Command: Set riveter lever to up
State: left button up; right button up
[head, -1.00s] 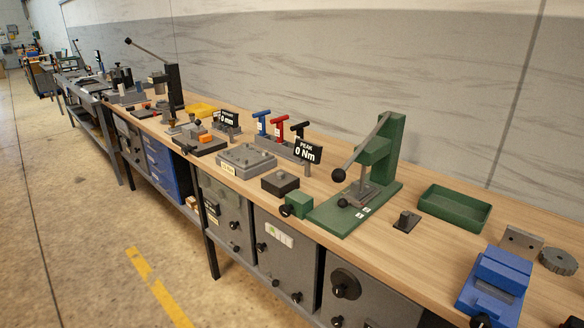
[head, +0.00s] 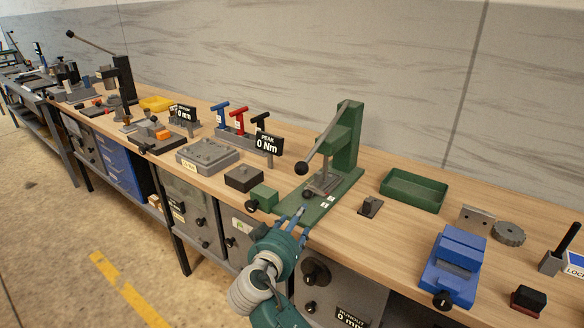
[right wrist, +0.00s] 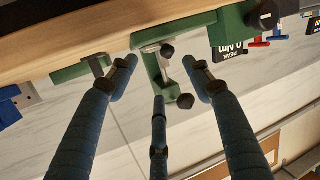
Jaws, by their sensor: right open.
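The riveter appears to be the green press (head: 345,150) on a green base at the bench's front edge. Its grey lever (head: 330,132) slopes from the column top down to a black ball knob (head: 302,168) at the lower left. My right gripper (head: 291,215) is open and empty, in front of and below the base, apart from the lever. In the right wrist view the scene is upside down. The press (right wrist: 149,64) and its ball knob (right wrist: 185,101) appear between and beyond the spread fingers (right wrist: 162,82). My left gripper is not in view.
A green vise-like block (head: 263,197) stands left of the base and a small dark block (head: 370,206) right of it. A green tray (head: 414,190) and a blue vise (head: 455,265) are farther right. Torque tools and a "PEAK 0 Nm" display (head: 267,145) stand left.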

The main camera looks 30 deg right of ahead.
aim_at(299, 171)
jog(key=w+r+m+h, duration=0.2)
jog(key=w+r, duration=0.1)
jog(key=r, duration=0.6)
jog(key=shift+t, duration=0.4)
jog(key=p+x, duration=0.3)
jog(key=x, duration=0.6)
jog(key=shift+w+r, duration=0.2)
jog(key=shift+w, duration=0.05)
jog(key=shift+w+d+f+p, duration=0.1)
jog(key=shift+w+d+p, duration=0.25)
jog(key=shift+d, duration=0.05)
grip_shut()
